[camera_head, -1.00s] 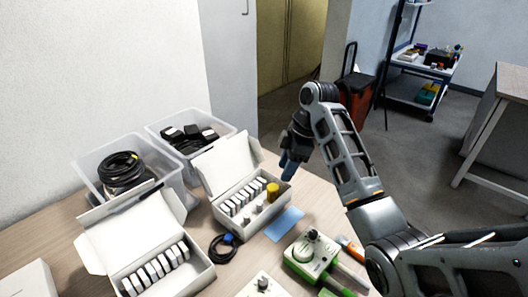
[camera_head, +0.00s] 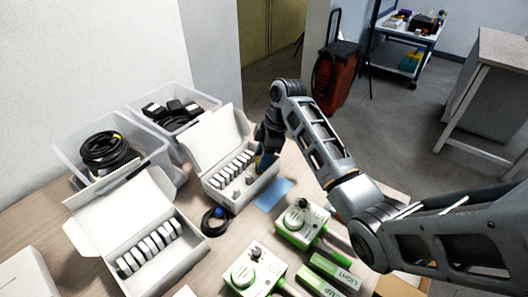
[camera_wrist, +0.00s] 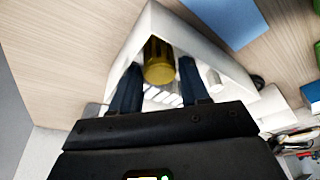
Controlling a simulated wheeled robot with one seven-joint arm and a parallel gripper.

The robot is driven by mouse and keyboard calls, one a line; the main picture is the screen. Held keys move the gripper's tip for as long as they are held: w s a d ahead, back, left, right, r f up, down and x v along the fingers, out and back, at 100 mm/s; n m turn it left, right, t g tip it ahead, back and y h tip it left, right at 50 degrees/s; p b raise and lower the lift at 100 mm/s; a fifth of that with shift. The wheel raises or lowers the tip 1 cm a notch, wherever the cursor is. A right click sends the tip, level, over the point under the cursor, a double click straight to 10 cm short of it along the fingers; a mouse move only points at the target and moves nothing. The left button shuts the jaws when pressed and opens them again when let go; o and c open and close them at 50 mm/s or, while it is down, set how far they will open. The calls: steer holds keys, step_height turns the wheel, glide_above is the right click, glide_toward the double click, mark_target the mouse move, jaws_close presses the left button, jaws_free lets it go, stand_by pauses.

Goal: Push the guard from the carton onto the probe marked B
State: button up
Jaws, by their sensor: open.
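A yellow ribbed cylinder (camera_wrist: 159,66), which looks like the guard, stands in a front corner of the open white carton (camera_head: 212,194). The carton wall (camera_wrist: 213,50) also shows in the wrist view. My gripper (camera_head: 265,160) is over the carton's right end with its fingers pointing down. In the wrist view my gripper (camera_wrist: 158,78) is open, with one dark finger on each side of the cylinder; I cannot tell whether they touch it. In the head view my gripper mostly hides the cylinder. Two green-and-white knobbed units (camera_head: 304,222) (camera_head: 254,268) stand at the front; I cannot read a B.
A second open carton (camera_head: 97,238) with several white pieces is at left. Clear bins (camera_head: 150,150) hold cables and black parts behind. A coiled black cable (camera_head: 215,221) and a blue sheet (camera_head: 273,195) lie before the carton. Green labelled boxes (camera_head: 334,271) lie at front right.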

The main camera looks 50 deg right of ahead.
steer(key=c, duration=0.7)
steer(key=shift+r+p, duration=2.4)
steer(key=shift+r, duration=0.2)
